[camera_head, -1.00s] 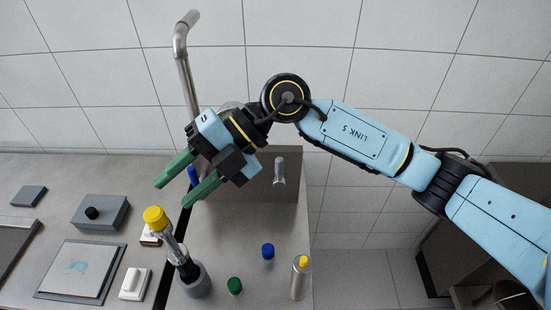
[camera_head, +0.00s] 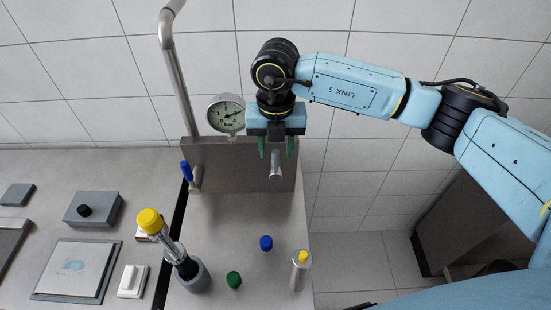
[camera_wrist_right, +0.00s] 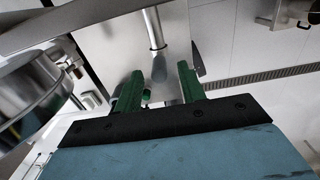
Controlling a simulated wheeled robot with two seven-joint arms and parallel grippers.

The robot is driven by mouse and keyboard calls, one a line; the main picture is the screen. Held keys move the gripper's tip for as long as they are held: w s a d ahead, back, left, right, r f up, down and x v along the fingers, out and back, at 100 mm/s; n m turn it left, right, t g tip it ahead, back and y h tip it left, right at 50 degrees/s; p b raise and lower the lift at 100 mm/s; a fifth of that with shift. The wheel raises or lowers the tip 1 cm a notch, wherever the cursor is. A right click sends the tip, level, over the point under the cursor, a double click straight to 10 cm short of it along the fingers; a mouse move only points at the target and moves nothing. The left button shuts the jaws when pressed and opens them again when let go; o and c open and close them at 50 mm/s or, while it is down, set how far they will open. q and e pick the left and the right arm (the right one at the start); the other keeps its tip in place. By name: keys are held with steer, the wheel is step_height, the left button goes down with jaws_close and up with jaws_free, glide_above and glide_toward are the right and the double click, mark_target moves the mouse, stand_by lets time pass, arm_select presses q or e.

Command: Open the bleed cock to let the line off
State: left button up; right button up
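A steel panel (camera_head: 240,160) stands at the back of the bench. A blue lever (camera_head: 186,171) on a small metal fitting sits at its left side. I cannot tell for sure whether this is the bleed cock. A short metal spout (camera_head: 276,165) sticks out of the panel's right part. My right gripper (camera_head: 276,148) is over the panel's top right, its two green fingers apart and pointing down, one on each side of the spout's line. In the right wrist view the spout (camera_wrist_right: 154,35) shows between the open fingers (camera_wrist_right: 160,85), with nothing gripped. My left gripper is out of view.
A round pressure gauge (camera_head: 226,114) stands left of my right gripper, beside a tall steel pipe (camera_head: 178,85). A yellow-topped rod (camera_head: 150,222), a blue cap (camera_head: 266,243), a green cap (camera_head: 233,280) and a yellow-topped cylinder (camera_head: 300,270) stand in front. The bench between is clear.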

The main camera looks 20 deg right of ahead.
mark_target(276, 162)
steer(key=shift+f, duration=2.4)
jaws_close()
